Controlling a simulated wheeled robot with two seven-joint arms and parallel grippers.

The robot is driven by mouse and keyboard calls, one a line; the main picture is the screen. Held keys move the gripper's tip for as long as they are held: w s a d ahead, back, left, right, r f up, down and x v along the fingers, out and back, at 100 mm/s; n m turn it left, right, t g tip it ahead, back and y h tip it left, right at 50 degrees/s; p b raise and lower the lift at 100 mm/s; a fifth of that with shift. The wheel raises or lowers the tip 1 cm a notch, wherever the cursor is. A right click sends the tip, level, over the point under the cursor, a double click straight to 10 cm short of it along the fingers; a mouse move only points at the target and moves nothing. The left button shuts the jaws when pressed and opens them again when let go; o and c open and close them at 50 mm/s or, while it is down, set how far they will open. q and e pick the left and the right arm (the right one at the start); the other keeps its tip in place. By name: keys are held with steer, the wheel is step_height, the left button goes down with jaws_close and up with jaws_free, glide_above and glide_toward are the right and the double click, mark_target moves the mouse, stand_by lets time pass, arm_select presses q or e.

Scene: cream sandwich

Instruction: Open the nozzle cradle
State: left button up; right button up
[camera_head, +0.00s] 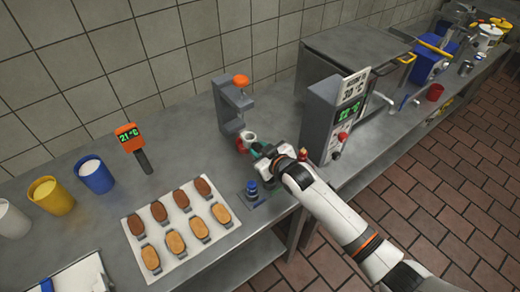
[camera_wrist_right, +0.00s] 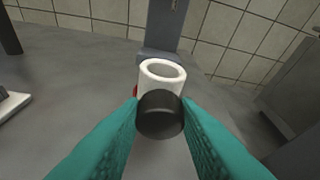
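The nozzle cradle appears to be the grey bracket stand (camera_head: 230,110) with an orange knob (camera_head: 241,80) on top, on the counter near the back wall. A white ring-shaped cup (camera_head: 250,137) sits low at its front; it also shows in the right wrist view (camera_wrist_right: 161,73). A short black round handle (camera_wrist_right: 159,115) sticks out from the cup towards my right gripper (camera_head: 257,149). The teal fingertips lie against both sides of this handle with no clear gap. The fingertips are small and partly hidden in the head view. My left gripper is not in view.
A white tray (camera_head: 133,224) with several brown oval biscuits lies in front on the left. A blue-topped part (camera_head: 251,190) stands near the counter edge. A grey machine (camera_head: 325,125) with a green display stands right. A thermometer (camera_head: 130,138) and several cups stand left.

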jaws_close()
steer(key=shift+s+d+p, duration=0.3)
steer(key=shift+s+p, duration=0.1)
steer(key=shift+p, duration=0.1)
steer(key=shift+s+d+p, duration=0.55)
steer(key=shift+s+p, duration=0.1)
steer(key=shift+s, duration=0.15)
steer(key=shift+s+d, duration=0.1)
steer(key=o, duration=0.6)
jaws_free()
steer(key=b+v, duration=0.2)
steer(key=v, duration=0.9)
steer(key=shift+s+d+r, duration=0.1)
steer(key=shift+s+d, duration=0.1)
steer(key=shift+s, duration=0.15)
